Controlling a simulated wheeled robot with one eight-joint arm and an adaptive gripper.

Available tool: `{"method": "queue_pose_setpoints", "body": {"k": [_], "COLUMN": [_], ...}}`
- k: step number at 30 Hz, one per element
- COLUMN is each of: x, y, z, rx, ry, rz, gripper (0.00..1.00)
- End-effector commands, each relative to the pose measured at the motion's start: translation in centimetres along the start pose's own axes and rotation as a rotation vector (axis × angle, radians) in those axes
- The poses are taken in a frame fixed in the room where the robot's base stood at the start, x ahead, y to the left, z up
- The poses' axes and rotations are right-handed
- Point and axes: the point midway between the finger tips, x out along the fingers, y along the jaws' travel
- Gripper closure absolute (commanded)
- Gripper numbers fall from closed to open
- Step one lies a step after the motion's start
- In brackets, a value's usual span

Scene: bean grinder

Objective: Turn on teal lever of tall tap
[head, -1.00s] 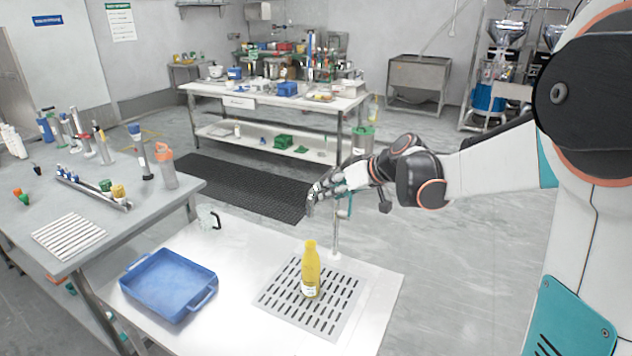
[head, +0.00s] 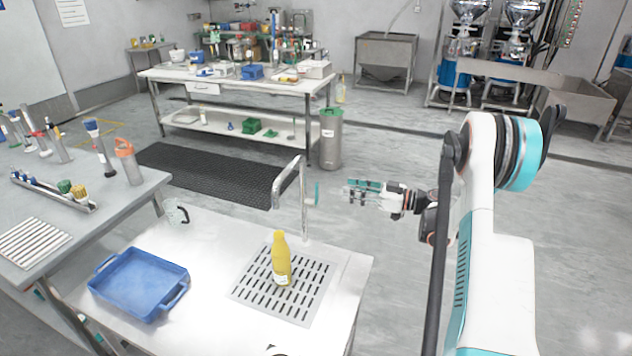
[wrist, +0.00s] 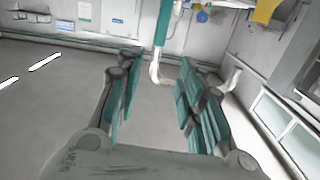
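The tall chrome tap (head: 304,205) stands upright at the back right corner of the white table, its spout (head: 284,182) curving left. Its teal lever (head: 317,193) hangs upright on the right side of the pipe. My gripper (head: 347,191) is right of the lever at about its height, pointing left at it, with a small gap between. A teal bar that looks like the lever (wrist: 163,22) shows at the top, just beyond the fingertips.
A yellow bottle (head: 281,260) stands on the slotted drain (head: 250,292) in front of the tap. A blue tray (head: 140,285) is at the left of the table, and a clear jug (head: 176,212) at its back left. The floor right of the tap is clear.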

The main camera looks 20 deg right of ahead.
Motion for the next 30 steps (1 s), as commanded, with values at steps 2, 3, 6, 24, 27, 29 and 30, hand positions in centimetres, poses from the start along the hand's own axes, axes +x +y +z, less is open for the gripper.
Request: {"method": "queue_pose_setpoints", "body": {"k": [2,3,6,24,27,29,30], "x": [-0.8,-1.1,-1.2,8.6,10.1,10.8,11.3], "y": [0.2,0.2,0.2,0.1,0.1,0.1,0.2], "z": [0.5,0.6,0.8,0.5,0.4,0.4,0.3], "rx": [-0.022,-0.030,-0.041,-0.041,-0.041,-0.041,-0.041], "ry": [0.024,0.033,0.044,0.043,0.043,0.043,0.043], "rz": [-0.002,-0.003,-0.004,-0.007,-0.007,-0.005,-0.004], "gripper": [0.65,0.65,0.65,0.65,0.65,0.65,0.65]}}
